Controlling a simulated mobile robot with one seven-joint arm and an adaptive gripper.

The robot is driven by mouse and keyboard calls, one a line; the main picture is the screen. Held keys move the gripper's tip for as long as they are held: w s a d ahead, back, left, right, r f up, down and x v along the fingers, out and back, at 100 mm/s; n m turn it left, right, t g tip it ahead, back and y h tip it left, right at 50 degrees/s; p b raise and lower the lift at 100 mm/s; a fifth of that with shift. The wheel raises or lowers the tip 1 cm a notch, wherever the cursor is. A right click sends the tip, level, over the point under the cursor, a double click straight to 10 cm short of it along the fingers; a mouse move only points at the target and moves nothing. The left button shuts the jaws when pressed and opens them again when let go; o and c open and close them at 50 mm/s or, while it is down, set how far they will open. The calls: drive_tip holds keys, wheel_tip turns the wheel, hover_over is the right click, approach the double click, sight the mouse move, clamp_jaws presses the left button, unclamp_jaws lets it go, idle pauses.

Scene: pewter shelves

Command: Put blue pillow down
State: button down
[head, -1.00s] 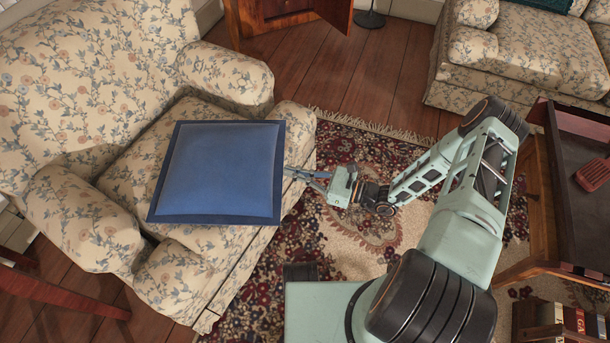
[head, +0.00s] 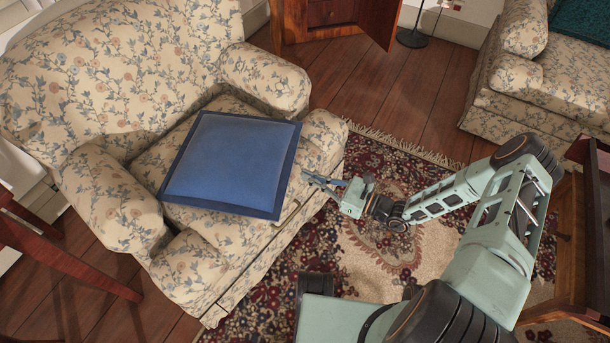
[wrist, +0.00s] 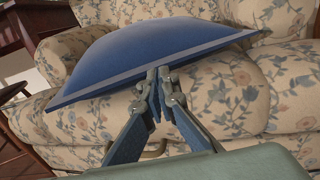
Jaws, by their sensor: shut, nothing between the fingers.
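The blue pillow (head: 230,165), square with a darker border, lies over the seat of the floral armchair (head: 130,80), between its two arms. In the wrist view the pillow (wrist: 150,52) looks tilted, with its near edge just beyond my fingertips. My gripper (head: 308,178) is at the front of the armchair, beside the pillow's right edge. In the wrist view my gripper's fingertips (wrist: 160,74) are together with nothing seen between them. The pillow's underside and its contact with the seat are hidden.
A patterned rug (head: 375,235) covers the floor in front of the armchair. A second floral seat (head: 555,85) stands at the upper right. A wooden cabinet with an open door (head: 378,22) is at the top. Red wooden legs (head: 70,255) stand at the left.

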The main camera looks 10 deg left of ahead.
drive_tip(key=p+v, duration=0.1)
drive_tip(key=v, duration=1)
drive_tip(key=shift+p, duration=0.4)
